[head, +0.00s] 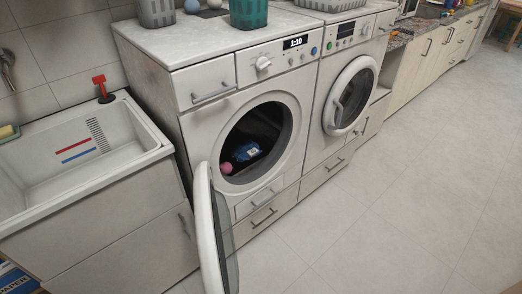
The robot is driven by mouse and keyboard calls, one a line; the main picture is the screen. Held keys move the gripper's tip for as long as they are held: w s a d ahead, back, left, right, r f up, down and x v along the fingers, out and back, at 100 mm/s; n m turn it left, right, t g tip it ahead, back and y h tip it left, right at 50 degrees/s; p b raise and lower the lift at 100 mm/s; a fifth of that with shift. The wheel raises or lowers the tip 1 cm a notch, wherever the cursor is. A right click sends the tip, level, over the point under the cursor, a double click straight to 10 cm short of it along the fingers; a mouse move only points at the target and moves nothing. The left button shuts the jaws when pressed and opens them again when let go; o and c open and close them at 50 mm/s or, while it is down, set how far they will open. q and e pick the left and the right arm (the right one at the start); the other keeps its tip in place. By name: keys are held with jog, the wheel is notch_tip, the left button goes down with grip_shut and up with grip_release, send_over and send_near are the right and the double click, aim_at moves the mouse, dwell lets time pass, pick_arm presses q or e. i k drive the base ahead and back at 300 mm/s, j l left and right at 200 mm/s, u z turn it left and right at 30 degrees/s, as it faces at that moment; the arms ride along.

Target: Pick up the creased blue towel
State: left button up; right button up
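A creased blue cloth (246,152), which looks like the blue towel, lies low inside the drum of the left front-loading machine (217,93). It is small in the view, and its folds are hard to make out. A pink ball-like thing (226,168) lies at the drum's front lip, left of and a little below the cloth. The machine's round door (208,228) stands open, swung out toward me on the left. Neither of my grippers is in view.
A second machine (350,95) with its door shut stands to the right. A sink (75,150) with a red-handled plunger (101,88) is at the left. Baskets (249,13) sit on top of the machines. The tiled floor (400,200) at the right is clear.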

aim_at(248, 149)
jog(key=i+l+u, duration=0.2)
jog(key=i+l, duration=0.2)
jog(key=l, duration=0.2)
jog(key=i+l+u, duration=0.1)
jog(key=l, duration=0.25)
jog(key=i+l+u, duration=0.1)
jog(key=i+l, duration=0.15)
jog(key=i+l+u, duration=0.1)
jog(key=l, duration=0.3)
jog(key=i+l+u, duration=0.1)
jog(key=l, duration=0.3)
jog(key=i, duration=0.1)
